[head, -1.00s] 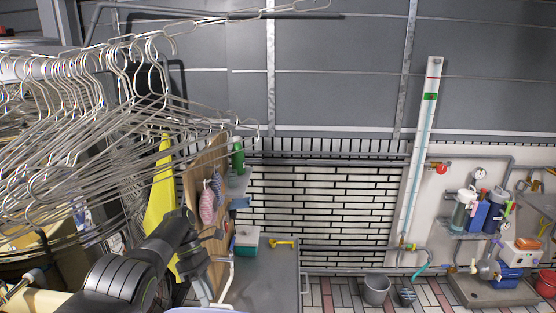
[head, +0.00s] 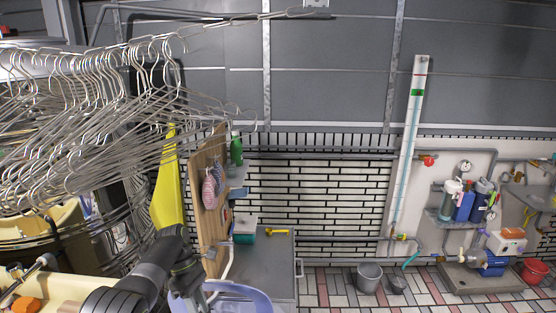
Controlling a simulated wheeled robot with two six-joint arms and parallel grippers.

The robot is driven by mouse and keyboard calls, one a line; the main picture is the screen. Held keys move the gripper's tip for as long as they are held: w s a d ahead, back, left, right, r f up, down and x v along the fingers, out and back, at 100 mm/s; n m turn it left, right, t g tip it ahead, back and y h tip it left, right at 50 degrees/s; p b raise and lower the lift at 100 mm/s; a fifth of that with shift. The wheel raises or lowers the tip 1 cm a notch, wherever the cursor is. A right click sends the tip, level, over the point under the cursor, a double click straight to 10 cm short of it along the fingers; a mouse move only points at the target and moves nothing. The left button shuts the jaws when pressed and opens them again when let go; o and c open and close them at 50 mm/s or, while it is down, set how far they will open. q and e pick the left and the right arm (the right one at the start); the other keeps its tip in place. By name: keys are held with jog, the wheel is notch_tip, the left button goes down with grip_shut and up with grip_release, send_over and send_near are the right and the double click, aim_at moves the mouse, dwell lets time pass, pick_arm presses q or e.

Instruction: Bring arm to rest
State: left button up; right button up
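A dark arm of mine, taken as the left (head: 185,275), reaches up from the bottom left and bends downward in front of the wooden board. Its gripper end is small and dark, and I cannot make out its fingers or whether it holds anything. Many wire hangers (head: 150,75) hang tangled on a rail at the upper left, well above the arm and apart from it. My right gripper is not in view.
A pale blue-violet rim (head: 250,291) lies at the bottom, close to the arm. A wooden board (head: 209,180), a yellow panel (head: 167,190) and a grey counter (head: 265,265) stand nearby. Grey bucket (head: 369,278) and pump equipment are at right.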

pick_arm(q)
jog(key=s+a+f+m+t+y, duration=0.1)
jog(key=s+a+f+m+t, duration=0.2)
jog(key=s+f, duration=0.45)
jog(key=s+a+f+m+t+y, duration=0.1)
jog(key=s+a+f+m+y, duration=0.15)
jog(key=s+f+m, duration=0.55)
jog(key=s+a+r+m+t+y, duration=0.1)
jog(key=s+a+r+m+t, duration=0.15)
jog(key=s+r, duration=0.65)
jog(key=s+a+r+m+t+y, duration=0.2)
jog(key=s+r+m, duration=0.1)
jog(key=s, duration=1.2)
notch_tip(320, 180, down, 30)
jog(key=a+g+h+b, duration=0.1)
jog(key=g+b, duration=0.1)
jog(key=b, duration=0.3)
jog(key=s+d+f+b, duration=0.1)
jog(key=s+f+b, duration=0.2)
jog(key=s+f, duration=1.2)
notch_tip(320, 180, down, 4)
jog(key=shift+g, duration=0.35)
